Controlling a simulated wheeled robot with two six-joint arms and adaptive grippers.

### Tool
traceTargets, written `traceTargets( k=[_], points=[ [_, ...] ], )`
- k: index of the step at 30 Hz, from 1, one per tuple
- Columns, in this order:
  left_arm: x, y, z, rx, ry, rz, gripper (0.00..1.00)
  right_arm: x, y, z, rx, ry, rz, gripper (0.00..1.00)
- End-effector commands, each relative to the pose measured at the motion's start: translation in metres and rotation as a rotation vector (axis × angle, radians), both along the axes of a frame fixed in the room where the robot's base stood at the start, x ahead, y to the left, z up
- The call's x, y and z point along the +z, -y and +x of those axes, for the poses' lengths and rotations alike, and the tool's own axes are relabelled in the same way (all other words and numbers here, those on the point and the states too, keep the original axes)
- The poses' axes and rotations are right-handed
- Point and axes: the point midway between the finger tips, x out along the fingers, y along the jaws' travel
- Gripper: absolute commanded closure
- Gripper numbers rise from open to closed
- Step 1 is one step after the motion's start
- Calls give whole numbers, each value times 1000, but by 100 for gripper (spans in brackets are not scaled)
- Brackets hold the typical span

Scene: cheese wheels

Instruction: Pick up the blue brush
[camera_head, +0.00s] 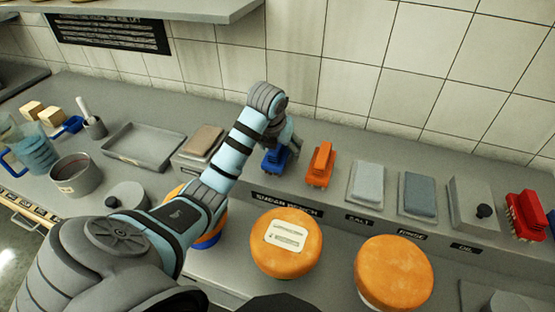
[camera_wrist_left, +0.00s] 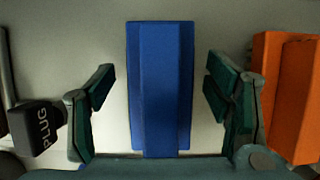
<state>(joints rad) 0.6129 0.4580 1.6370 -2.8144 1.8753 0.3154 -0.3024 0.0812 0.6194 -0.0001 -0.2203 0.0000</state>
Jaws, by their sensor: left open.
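The blue brush (camera_head: 270,160) sits on the raised grey shelf along the back of the counter, just left of an orange brush (camera_head: 320,163). My left gripper (camera_head: 283,148) reaches over it from above and partly hides it. In the left wrist view the blue brush (camera_wrist_left: 160,88) lies lengthwise between the two spread fingers of my left gripper (camera_wrist_left: 160,80). A gap shows on both sides, so neither finger appears to touch it. The orange brush also shows at the right edge of the wrist view (camera_wrist_left: 285,95). My right gripper is not in view.
Cheese wheels (camera_head: 287,250) (camera_head: 394,274) stand on the front counter. Right along the shelf are sponge-like blocks (camera_head: 367,183), a lidded box (camera_head: 475,205) and a red brush (camera_head: 526,215). A grey tray (camera_head: 145,147) and pot (camera_head: 75,174) are left. The tiled wall is close behind.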

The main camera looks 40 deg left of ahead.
Motion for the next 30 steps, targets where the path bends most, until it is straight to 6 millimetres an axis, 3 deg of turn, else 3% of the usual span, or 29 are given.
traceTargets(
  k=[1, 7, 19, 26, 30],
  points=[
    [-11, 0, 1, -2, 1, 1, 28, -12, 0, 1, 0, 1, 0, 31],
    [-5, 2, 4, -7, 2, 1, 28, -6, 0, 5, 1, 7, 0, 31],
    [-4, 2, 3, -6, 2, 1, 91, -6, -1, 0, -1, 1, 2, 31],
    [1, 1, 3, -4, 4, 1, 91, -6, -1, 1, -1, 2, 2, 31],
    [31, 1, 4, -4, 6, 1, 91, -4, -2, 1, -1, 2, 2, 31]
  ],
)
